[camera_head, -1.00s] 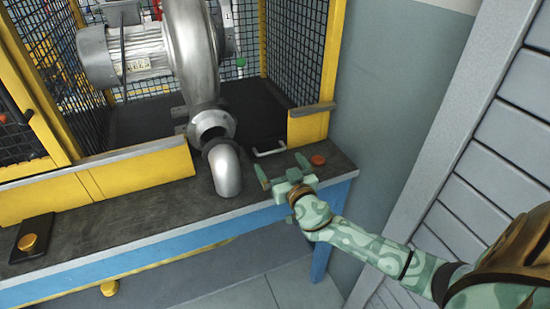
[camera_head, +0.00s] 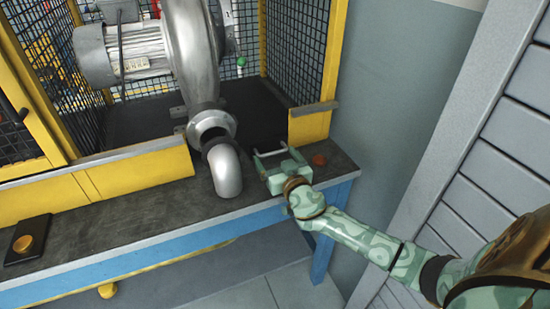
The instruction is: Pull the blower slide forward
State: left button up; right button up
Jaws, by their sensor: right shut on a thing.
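The blower (camera_head: 196,50), a silver metal housing with a grey motor (camera_head: 112,52), sits inside the yellow-framed mesh cage. It stands on a dark slide plate (camera_head: 258,106). A light handle bar (camera_head: 270,153) is at the plate's front edge, by the opening in the low yellow front. My right gripper (camera_head: 270,156), pale green, reaches in from the right. Its fingers are at the two ends of the handle, and it is shut on the handle. The gripper body hides part of the bench top. My left gripper is not in view.
A silver elbow pipe (camera_head: 226,171) curves down just left of my right gripper. A louvred grey panel (camera_head: 490,150) stands right.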

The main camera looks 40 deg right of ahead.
jog(key=v, duration=0.5)
jog(key=shift+s+a+f, duration=0.1)
jog(key=shift+s+f, duration=0.05)
jog(key=shift+s, duration=0.45)
jog(key=shift+w, duration=0.1)
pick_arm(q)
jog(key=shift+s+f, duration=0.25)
pick_arm(e)
jog(key=o, duration=1.2)
jog(key=shift+c, duration=0.2)
pick_arm(q)
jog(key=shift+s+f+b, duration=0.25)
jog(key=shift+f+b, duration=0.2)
jog(key=shift+b, duration=0.15)
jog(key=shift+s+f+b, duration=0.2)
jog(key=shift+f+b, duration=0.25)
jog(key=shift+b, duration=0.1)
pick_arm(e)
jog(key=v, duration=1.6)
